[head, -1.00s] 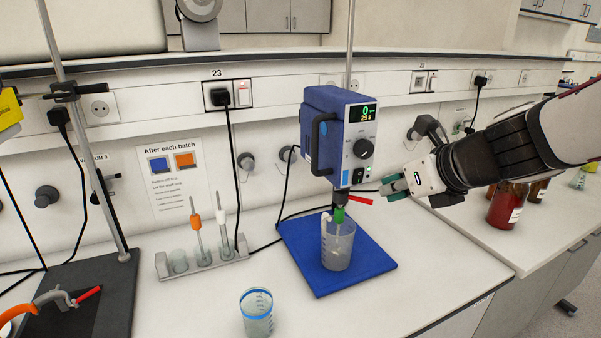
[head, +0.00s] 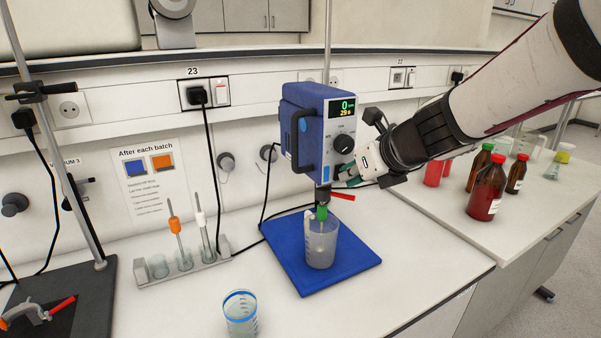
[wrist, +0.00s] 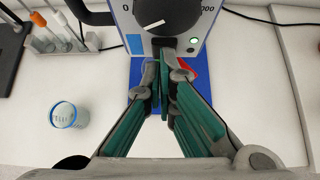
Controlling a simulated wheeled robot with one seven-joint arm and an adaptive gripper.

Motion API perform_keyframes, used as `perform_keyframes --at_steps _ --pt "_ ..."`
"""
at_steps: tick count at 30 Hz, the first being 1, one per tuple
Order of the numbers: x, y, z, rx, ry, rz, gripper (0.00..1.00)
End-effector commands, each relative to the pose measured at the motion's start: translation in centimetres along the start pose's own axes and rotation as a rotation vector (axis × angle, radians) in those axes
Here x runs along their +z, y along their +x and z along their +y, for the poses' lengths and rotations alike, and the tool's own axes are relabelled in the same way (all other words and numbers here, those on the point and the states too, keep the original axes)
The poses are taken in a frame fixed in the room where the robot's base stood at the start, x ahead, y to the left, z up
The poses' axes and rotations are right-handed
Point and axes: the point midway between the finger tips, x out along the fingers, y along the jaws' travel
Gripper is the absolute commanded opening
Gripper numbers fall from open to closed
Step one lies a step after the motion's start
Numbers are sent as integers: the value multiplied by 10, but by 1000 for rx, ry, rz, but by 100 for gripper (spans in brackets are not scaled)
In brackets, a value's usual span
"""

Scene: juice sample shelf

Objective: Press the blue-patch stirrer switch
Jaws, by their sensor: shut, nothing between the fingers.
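The blue overhead stirrer (head: 302,105) hangs on a stand, with a blue patch (head: 303,125) on its side and a small display (head: 342,107) showing 0. In the wrist view its front has a black knob (wrist: 168,14), a blue patch (wrist: 134,43) and a lit green lamp (wrist: 193,40). The dark switch (wrist: 164,43) is below the knob, partly behind my fingertips. My gripper (head: 340,181) is shut and empty at the lower front of the stirrer. Its green-padded fingertips (wrist: 164,60) are close to the switch; I cannot tell whether they touch.
A beaker (head: 320,246) stands on the blue base (head: 290,262) under the stirrer. A blue-rimmed beaker (head: 240,314) is in front. A rack (head: 186,269) and a batch sign (head: 150,180) are left. Brown bottles (head: 487,187) stand right.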

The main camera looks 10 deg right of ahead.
Motion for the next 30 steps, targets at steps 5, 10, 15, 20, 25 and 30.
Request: perform_keyframes --at_steps 5,10,15,20,25,30 --pt "5 2 0 0 -1 0 0" --pt "5 1 0 0 0 0 0" --pt "8 -2 0 0 0 0 0" --pt "12 -6 0 0 0 1 0" --pt "17 -9 0 0 0 0 0" --pt "17 -8 0 0 0 0 0"
